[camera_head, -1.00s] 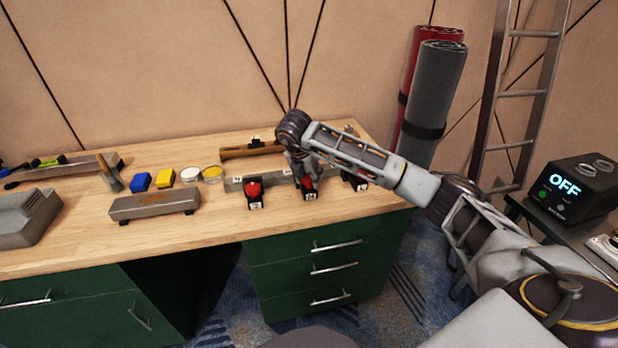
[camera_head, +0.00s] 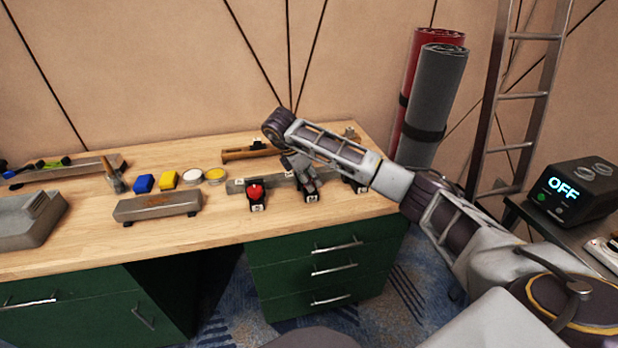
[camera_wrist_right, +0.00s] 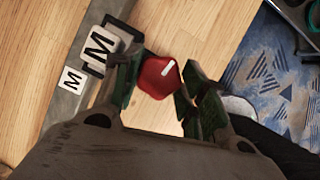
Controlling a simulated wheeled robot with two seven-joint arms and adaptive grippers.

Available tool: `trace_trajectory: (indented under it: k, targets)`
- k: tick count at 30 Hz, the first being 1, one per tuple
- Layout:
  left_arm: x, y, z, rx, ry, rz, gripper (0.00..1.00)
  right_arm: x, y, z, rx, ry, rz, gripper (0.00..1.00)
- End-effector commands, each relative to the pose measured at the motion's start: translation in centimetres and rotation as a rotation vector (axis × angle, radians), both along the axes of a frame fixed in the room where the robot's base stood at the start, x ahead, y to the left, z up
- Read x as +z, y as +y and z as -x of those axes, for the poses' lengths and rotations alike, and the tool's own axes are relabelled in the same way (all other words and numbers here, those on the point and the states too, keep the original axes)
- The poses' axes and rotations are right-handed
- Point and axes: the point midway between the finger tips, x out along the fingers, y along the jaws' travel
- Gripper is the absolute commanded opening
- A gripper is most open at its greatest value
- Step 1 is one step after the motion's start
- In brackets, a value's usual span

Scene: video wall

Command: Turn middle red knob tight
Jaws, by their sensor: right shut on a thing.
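The middle red knob (camera_wrist_right: 159,77) shows in the right wrist view, with a white mark on its top. My right gripper (camera_wrist_right: 160,82) is shut on it, one finger on each side. In the head view my right gripper (camera_head: 304,178) covers the middle knob on the bench front. The left red knob (camera_head: 256,190) stands on its black base to the left, apart from the gripper. The right knob's base (camera_head: 357,185) is mostly hidden behind my arm. My left gripper is not in view.
A grey metal bar (camera_head: 236,186) with letter labels runs behind the knobs. A grey block (camera_head: 157,207), sponges and small tins stand left on the wooden bench (camera_head: 80,235). A box reading OFF (camera_head: 575,190) stands at right.

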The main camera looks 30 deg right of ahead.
Motion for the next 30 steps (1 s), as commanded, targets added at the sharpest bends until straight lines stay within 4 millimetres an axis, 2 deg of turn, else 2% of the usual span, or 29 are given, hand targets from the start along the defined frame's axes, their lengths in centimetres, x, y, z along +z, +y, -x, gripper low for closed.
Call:
trace_trajectory:
  k: [14,15,19,30]
  targets:
    - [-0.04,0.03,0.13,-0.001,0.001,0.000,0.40,-0.02,0.02,-0.03,-0.018,-0.001,-0.001,0.18]
    - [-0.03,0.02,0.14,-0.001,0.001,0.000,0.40,-0.02,0.02,-0.03,-0.018,-0.001,-0.001,0.44]
    - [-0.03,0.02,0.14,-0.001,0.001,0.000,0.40,-0.02,0.01,-0.03,-0.018,-0.001,-0.001,0.61]
    - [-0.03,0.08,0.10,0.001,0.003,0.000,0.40,0.01,0.02,-0.03,-0.017,-0.001,-0.001,0.62]
